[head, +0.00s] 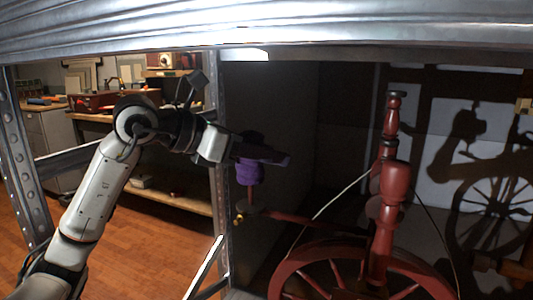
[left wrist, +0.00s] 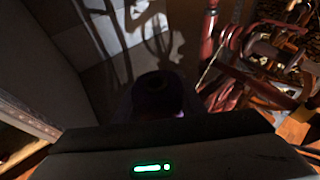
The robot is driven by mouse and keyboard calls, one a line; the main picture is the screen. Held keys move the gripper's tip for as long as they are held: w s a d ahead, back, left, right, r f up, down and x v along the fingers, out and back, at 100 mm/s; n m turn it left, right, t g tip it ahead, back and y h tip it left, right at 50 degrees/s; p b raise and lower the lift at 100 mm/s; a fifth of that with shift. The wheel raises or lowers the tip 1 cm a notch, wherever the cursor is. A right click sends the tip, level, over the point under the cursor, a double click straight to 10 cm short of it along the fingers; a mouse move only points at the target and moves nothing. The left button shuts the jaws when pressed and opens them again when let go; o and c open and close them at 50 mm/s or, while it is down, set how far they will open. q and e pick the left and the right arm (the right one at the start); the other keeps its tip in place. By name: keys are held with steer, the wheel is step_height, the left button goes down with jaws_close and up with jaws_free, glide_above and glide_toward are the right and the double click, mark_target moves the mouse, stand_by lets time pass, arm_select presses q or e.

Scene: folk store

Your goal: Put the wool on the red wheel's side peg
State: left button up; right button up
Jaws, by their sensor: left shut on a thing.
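The purple wool (head: 249,173) is in my left gripper (head: 268,154), which is shut on it. In the left wrist view the wool (left wrist: 157,88) is a dark round shape in front of the gripper body. The red spinning wheel (head: 385,225) stands at the right in the head view. Its thin side peg (head: 250,194) rises from the end of a red arm at the wheel's left. The wool appears upright directly above or around this peg; I cannot tell how far the peg is inside it. My right gripper is out of view.
A metal shelf frame surrounds the bay, with a post (head: 219,180) close to my left arm and a ridged beam (head: 300,30) above. The wheel's shadow falls on the back wall.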

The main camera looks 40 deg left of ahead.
arm_select(q)
step_height(320, 180, down, 4)
steer(key=b, duration=0.4)
steer(key=shift+f, duration=0.2)
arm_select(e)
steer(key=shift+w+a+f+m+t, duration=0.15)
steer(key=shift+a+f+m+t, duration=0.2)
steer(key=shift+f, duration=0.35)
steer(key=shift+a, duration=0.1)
arm_select(q)
steer(key=o, duration=1.1)
